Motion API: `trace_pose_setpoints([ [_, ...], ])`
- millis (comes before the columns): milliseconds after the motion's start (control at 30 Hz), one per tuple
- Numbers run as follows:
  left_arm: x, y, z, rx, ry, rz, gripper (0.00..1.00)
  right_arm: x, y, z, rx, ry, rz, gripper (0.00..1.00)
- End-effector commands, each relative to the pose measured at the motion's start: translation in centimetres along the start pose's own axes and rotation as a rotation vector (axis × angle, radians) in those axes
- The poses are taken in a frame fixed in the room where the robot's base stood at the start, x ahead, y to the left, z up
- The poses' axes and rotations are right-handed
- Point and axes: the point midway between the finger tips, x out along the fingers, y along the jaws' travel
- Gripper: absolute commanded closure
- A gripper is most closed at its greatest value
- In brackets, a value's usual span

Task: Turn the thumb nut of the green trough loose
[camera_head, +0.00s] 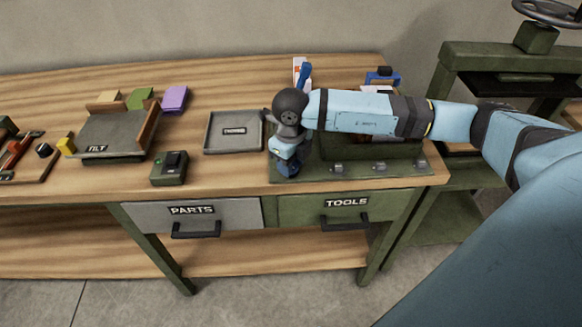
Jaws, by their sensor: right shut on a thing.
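The green trough (352,178) stands at the right end of the wooden bench. Several small grey metal nuts or knobs show along its front, one of them a knob (379,167) near the middle. My right gripper (287,172) points down at the trough's front left corner. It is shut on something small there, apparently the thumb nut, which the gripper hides. My right arm crosses above the trough and covers much of its back. My left gripper is not in view.
A grey tray (212,149) lies just left of my right gripper. Further left are a small green box (169,169) and a tilt stand (113,137). A parts drawer (155,216) and a tools drawer (302,212) sit below the bench top. A green press (500,55) stands at right.

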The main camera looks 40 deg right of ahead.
Motion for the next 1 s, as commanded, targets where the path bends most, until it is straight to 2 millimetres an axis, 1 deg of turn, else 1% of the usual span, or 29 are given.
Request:
trace_pose_setpoints([
  [33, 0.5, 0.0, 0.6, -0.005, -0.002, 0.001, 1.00, 0.4, 0.0, 0.1, -0.042, -0.003, -0.001, 0.84],
  [100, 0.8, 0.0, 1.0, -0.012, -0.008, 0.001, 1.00, 0.3, 0.0, 0.1, -0.109, -0.004, -0.002, 0.84],
  [267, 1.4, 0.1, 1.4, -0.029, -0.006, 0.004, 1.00, 0.4, 0.0, 0.1, -0.262, -0.003, -0.001, 0.84],
  [500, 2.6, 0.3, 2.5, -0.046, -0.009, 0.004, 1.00, 0.3, -0.1, 0.1, -0.490, -0.003, -0.003, 0.84],
  [667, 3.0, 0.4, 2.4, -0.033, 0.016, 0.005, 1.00, 0.3, 0.0, 0.1, -0.640, -0.004, -0.002, 0.84],
  [1000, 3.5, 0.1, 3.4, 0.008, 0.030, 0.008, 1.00, 0.2, 0.0, 0.1, -0.923, -0.003, -0.002, 0.84],
])
